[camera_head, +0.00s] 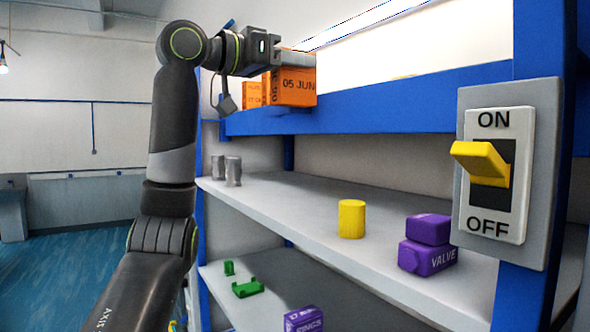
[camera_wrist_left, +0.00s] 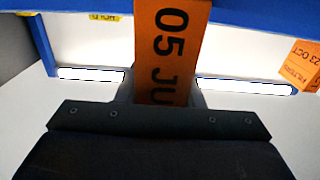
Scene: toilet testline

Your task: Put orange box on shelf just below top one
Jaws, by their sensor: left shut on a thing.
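An orange box (camera_head: 292,84) marked "05 JUN" is at the height of the blue-edged top shelf (camera_head: 370,103). My left gripper (camera_head: 292,59) is shut on this box; in the left wrist view the box (camera_wrist_left: 172,50) sits between the fingers. I cannot tell whether the box touches the top shelf. The grey shelf just below the top one (camera_head: 300,205) holds two grey cylinders (camera_head: 227,169) at its left end, a yellow cylinder (camera_head: 352,218) and two stacked purple boxes (camera_head: 428,245). My right gripper is not in view.
Another orange box (camera_head: 254,94) is behind the held one; an orange box (camera_wrist_left: 303,65) shows at right in the wrist view. The lower shelf (camera_head: 270,300) holds green parts (camera_head: 247,288) and a purple box (camera_head: 304,319). A switch (camera_head: 490,170) is on the right post. The shelf between grey and yellow cylinders is clear.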

